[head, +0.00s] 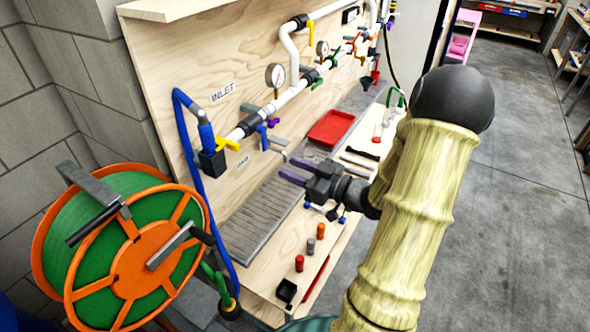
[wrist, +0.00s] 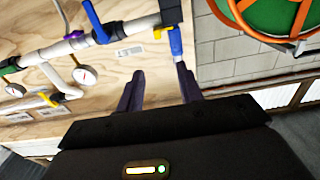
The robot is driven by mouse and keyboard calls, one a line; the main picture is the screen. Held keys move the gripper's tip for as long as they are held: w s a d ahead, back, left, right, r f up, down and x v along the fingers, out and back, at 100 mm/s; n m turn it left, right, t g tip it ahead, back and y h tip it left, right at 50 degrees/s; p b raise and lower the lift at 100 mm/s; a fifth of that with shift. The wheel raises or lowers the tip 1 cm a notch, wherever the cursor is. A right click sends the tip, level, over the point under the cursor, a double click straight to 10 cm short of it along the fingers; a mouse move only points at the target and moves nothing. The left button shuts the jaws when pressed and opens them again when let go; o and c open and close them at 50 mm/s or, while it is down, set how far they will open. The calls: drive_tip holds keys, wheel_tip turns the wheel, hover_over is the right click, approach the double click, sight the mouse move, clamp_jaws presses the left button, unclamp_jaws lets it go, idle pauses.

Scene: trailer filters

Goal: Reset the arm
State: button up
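My gripper (head: 290,171) is in front of the plywood panel, above the grey mat on the bench. Its two purple fingers stand apart with nothing between them. It also shows in the wrist view (wrist: 160,88), with the fingers spread and pointing toward the panel. My arm, in a yellowish sleeve with a dark joint, fills the right middle of the head view. The plywood panel (head: 165,60) carries white pipes with gauges (head: 275,75) and coloured valve handles. The gripper appears apart from the pipes.
An orange and green hose reel (head: 130,250) stands at the lower left, with a blue hose (head: 190,160) beside it. A red tray (head: 331,127) and several small coloured pieces lie on the bench. Open grey floor (head: 520,200) is at the right.

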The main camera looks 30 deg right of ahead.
drive_tip(key=w+a+f+m+g+h, duration=0.2)
drive_tip(key=w+f+g+h, duration=0.15)
drive_tip(key=h, duration=0.25)
drive_tip(key=s+a+m+g+h, duration=0.1)
drive_tip(key=s+a+g, duration=0.3)
drive_tip(key=s, duration=0.4)
drive_tip(key=s+a+f+m+g+h, duration=0.1)
drive_tip(key=s+a+m+g+h, duration=0.1)
drive_tip(key=s+a+g, duration=0.3)
drive_tip(key=s+a+m, duration=0.1)
drive_tip(key=s, duration=0.1)
drive_tip(key=shift+s+a+f+h, duration=0.3)
drive_tip(key=shift+s+a, duration=0.05)
drive_tip(key=shift+a, duration=0.05)
drive_tip(key=shift+a, duration=0.1)
idle(0.9)
